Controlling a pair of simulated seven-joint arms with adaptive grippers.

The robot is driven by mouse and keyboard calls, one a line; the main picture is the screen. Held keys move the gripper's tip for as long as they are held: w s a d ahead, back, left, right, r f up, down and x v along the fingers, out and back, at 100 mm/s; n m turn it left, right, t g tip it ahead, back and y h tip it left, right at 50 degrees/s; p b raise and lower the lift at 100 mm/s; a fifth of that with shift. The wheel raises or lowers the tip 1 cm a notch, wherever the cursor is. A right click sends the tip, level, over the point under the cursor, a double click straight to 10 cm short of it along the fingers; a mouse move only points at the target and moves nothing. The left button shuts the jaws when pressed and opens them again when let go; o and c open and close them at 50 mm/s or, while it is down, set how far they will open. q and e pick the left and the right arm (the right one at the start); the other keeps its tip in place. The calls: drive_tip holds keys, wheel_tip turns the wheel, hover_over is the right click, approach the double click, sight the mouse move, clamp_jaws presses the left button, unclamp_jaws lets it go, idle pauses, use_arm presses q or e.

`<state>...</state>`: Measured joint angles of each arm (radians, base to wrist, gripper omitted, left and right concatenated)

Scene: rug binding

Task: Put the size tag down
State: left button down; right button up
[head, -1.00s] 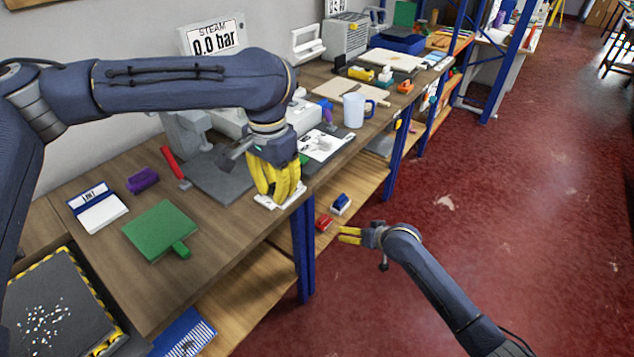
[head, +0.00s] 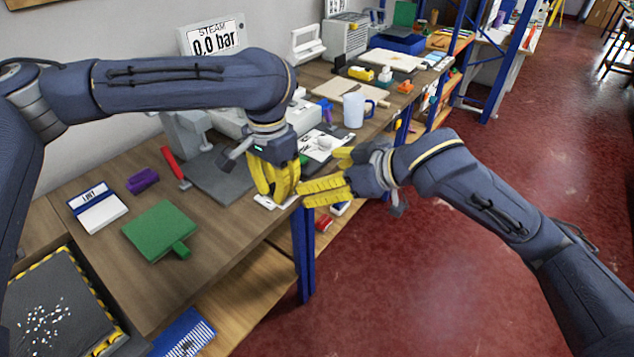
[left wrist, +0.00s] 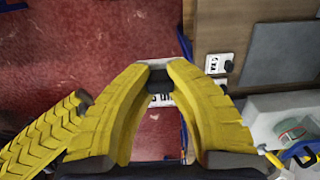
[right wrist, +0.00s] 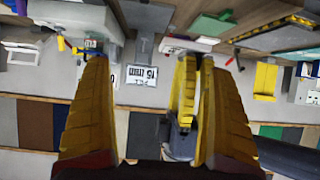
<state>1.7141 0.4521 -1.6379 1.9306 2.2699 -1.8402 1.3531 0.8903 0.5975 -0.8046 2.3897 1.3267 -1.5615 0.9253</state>
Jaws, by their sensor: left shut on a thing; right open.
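My left gripper (head: 277,194) is shut, fingers pointing down, over the table's front edge. In the left wrist view, a small white piece with dark letters, seemingly the size tag (left wrist: 160,101), shows between its fingers; the fingers hide most of it. A white plate (head: 268,203) lies at the table edge just below the left fingers; I cannot tell whether they touch. My right gripper (head: 322,170) is open and empty, its fingers pointing left, close beside the left fingers. In the right wrist view, a white card with dark print (right wrist: 142,75) shows beyond its open fingers.
A green pad (head: 158,230), a purple block (head: 142,180) and a red-handled tool (head: 172,163) lie on the table to the left. A mug (head: 354,110) stands further back. A blue table leg (head: 303,255) is below the grippers. Bare wood lies between the green pad and the front edge.

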sight(289, 200)
drive_tip(key=s+a+r+n, duration=0.2)
drive_tip(key=s+r+n, duration=0.1)
drive_tip(key=s+n, duration=0.15)
drive_tip(key=shift+m+g, duration=0.3)
drive_tip(key=shift+m, duration=0.15)
drive_tip(key=shift+s+f+x, duration=0.15)
drive_tip(key=shift+f+x, duration=0.05)
drive_tip(key=shift+x, duration=2.7)
drive_tip(key=shift+s+f+x, duration=0.1)
drive_tip(key=shift+f+x, duration=0.05)
drive_tip(key=shift+x, duration=2.75)
drive_tip(key=shift+d, duration=0.15)
